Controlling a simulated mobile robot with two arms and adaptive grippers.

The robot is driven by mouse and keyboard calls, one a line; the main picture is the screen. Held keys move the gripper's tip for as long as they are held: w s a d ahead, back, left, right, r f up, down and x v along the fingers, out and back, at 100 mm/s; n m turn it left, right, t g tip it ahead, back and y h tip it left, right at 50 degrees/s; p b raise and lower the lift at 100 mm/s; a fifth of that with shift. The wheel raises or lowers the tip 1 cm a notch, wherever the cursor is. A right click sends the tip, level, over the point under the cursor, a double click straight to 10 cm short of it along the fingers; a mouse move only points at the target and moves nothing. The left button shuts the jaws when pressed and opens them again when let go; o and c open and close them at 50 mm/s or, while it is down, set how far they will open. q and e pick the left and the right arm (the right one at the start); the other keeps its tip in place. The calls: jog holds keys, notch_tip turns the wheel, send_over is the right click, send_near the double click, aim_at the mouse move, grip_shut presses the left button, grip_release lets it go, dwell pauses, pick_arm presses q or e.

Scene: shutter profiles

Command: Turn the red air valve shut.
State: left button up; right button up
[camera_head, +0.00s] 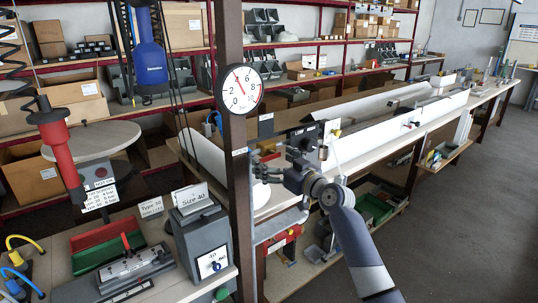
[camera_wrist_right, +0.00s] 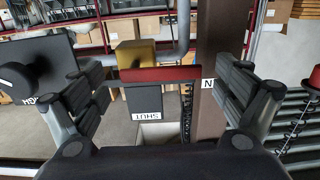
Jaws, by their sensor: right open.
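The red air valve handle (camera_wrist_right: 160,73) lies level across the right wrist view, in front of a brass-coloured valve body (camera_wrist_right: 137,52). Its right end is by a label ending in "N" (camera_wrist_right: 207,84), the rest hidden. An upside-down "SHUT" label (camera_wrist_right: 147,116) is below the handle. My right gripper (camera_wrist_right: 164,85) is open, with one finger on each side of the handle and nothing held; contact is not clear. In the head view my right gripper (camera_head: 278,172) is beside the brown post and largely hides the valve. My left gripper is not in view.
A round pressure gauge (camera_head: 240,89) on the brown post (camera_head: 237,180) has its needle near 4. A panel with a black knob (camera_head: 305,144) is close to my right gripper. A red hanging tool (camera_head: 62,150) and a workbench are at the left. Grey floor at right is clear.

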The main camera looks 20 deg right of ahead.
jog(key=shift+w+a, duration=0.25)
jog(key=shift+w, duration=0.45)
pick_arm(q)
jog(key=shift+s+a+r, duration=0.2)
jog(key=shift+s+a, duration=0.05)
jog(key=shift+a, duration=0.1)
pick_arm(e)
jog(key=shift+w+a, duration=0.15)
jog(key=shift+w, duration=0.15)
